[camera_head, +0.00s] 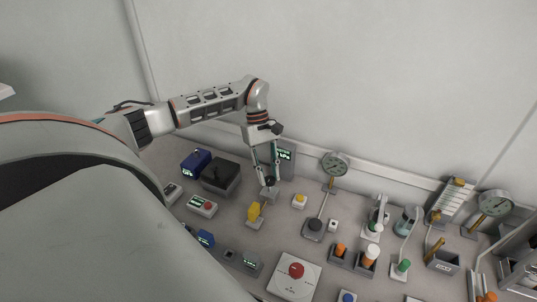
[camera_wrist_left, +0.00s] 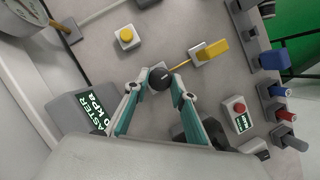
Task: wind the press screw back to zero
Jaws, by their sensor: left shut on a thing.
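The press screw appears as a round black knob (camera_wrist_left: 159,77) with a pale mark line on top. My left gripper (camera_wrist_left: 158,87) is shut on it, one fingertip at each side. In the head view, my left gripper (camera_head: 267,178) points down at the same dark knob (camera_head: 269,182), which stands on a small grey base. A tester with a green-lit display (camera_head: 284,154) stands behind the gripper. My right gripper is not in view.
A yellow lever (camera_head: 254,212) and a yellow button (camera_head: 299,201) stand close beside the knob. A dark box (camera_head: 221,176) and a blue box (camera_head: 196,162) are to the left. A round dial gauge (camera_head: 335,164) stands to the right, with several more devices beyond it.

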